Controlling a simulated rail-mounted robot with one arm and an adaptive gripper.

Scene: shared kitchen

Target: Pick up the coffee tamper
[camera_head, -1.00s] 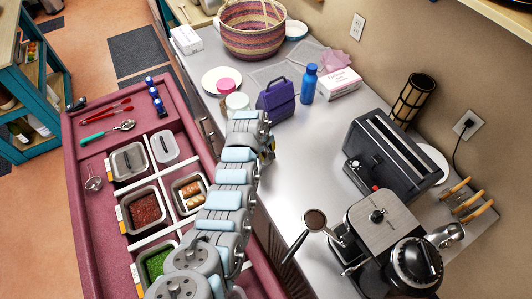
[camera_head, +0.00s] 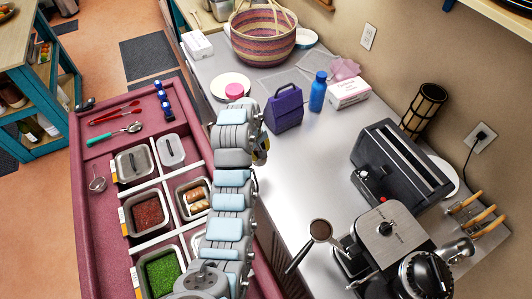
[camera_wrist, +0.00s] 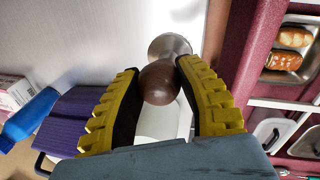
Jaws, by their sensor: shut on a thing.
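The coffee tamper (camera_wrist: 160,82) shows in the wrist view, with a round brown wooden handle and a flared metal base pointing away from the camera. My gripper (camera_wrist: 158,72) has its two yellow ribbed fingers on either side of the handle and is shut on it. The metal base sticks out past the fingertips over the grey counter. I cannot tell whether the base touches the counter.
A purple lunch bag (camera_head: 284,108) and a blue bottle (camera_head: 318,92) stand beyond my gripper. A portafilter (camera_head: 320,230), an espresso machine (camera_head: 390,235) and a black toaster (camera_head: 402,172) are on the right. The maroon food station (camera_head: 90,215) is left. The mid-counter (camera_head: 300,165) is clear.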

